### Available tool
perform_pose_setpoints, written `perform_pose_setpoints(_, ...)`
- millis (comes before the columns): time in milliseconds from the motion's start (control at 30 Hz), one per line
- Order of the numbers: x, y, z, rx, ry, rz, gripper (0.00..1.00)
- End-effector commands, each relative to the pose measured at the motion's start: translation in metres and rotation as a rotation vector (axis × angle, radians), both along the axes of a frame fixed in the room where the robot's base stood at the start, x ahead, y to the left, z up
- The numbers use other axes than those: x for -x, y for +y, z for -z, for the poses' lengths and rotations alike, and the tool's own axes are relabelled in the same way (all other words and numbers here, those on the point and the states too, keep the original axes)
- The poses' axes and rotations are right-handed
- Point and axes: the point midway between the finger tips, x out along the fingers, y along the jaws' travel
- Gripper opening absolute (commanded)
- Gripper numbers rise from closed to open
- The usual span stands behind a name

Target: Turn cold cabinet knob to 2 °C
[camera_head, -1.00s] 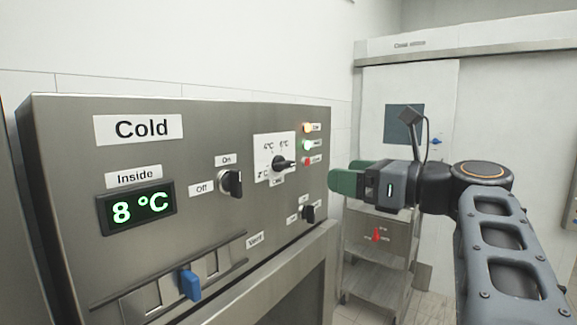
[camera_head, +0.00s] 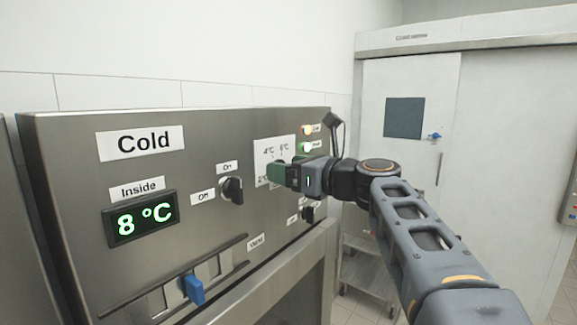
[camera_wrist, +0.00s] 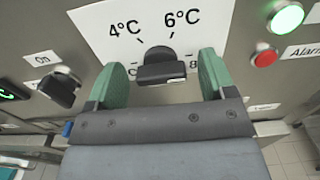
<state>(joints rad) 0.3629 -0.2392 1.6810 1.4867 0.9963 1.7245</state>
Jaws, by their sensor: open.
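The black cold cabinet knob (camera_wrist: 160,66) sits on a white dial plate (camera_wrist: 90,22) marked 4°C and 6°C in the wrist view. The lower dial marks are partly hidden, with an 8 showing at the right. My gripper (camera_wrist: 162,80) is open, with one green finger on each side of the knob; I see gaps between the fingers and the knob. In the head view my gripper (camera_head: 281,174) covers the knob in front of the dial plate (camera_head: 262,152). The green display (camera_head: 139,221) reads 8 °C.
The On/Off knob (camera_head: 232,190) is left of the dial, and another small knob (camera_head: 308,211) is below it. Indicator lamps (camera_head: 306,147) are above right. A blue vent slider (camera_head: 192,289) is low on the panel. A steel trolley (camera_head: 370,266) stands behind my arm.

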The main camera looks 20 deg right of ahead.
Motion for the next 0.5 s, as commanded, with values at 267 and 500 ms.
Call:
perform_pose_setpoints(267,-0.0011,0.0008,0.0002,0.000,0.000,0.000,0.77)
perform_pose_setpoints(500,-0.0010,0.0006,0.0002,0.000,0.000,0.000,0.57)
